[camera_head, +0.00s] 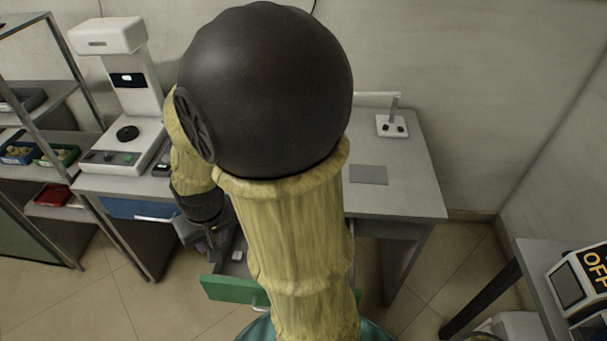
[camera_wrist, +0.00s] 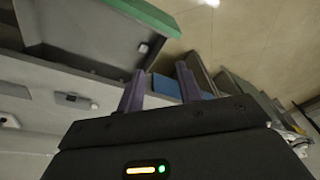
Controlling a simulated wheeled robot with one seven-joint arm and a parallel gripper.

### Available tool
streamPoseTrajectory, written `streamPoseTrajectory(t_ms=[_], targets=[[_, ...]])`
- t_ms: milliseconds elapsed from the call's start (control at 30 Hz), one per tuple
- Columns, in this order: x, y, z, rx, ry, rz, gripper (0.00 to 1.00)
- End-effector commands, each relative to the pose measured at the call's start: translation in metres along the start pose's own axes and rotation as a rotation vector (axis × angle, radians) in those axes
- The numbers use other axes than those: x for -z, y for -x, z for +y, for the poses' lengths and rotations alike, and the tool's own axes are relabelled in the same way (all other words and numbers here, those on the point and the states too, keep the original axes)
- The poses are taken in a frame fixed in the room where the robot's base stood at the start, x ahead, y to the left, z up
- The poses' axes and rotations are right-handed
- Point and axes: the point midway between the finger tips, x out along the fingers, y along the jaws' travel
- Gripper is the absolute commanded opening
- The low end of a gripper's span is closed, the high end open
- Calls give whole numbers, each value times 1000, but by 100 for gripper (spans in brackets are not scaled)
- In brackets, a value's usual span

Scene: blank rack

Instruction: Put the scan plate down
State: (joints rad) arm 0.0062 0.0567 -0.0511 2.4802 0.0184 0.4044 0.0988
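My gripper (camera_head: 212,240) is in front of the desk, left of the open green-fronted drawer. In the wrist view my gripper (camera_wrist: 160,82) shows two dark fingers standing well apart, with nothing seen held between them. A blue front shows beyond the gap. No scan plate can be made out for certain. A small pale block (camera_head: 237,256) lies in the open drawer; it also shows in the wrist view (camera_wrist: 143,47). A flat grey rectangle (camera_head: 368,175) lies on the desk right of my arm. My arm hides the middle of the desk.
The open drawer (camera_head: 230,288) juts out from the desk (camera_head: 410,150). A white column device (camera_head: 130,80) stands at the desk's left. A small white stand (camera_head: 391,125) is at the back right. Shelves with bins (camera_head: 55,155) are far left.

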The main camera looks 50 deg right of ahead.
Motion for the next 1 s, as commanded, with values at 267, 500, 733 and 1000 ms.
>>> streamPoseTrajectory(t_ms=[267,500,733,1000], targets=[[88,-18,80,-107,-699,-99,35],[145,-31,174,-284,-1325,-114,35],[182,-32,255,-498,-1840,-26,35],[206,-28,299,-676,-2174,119,35]])
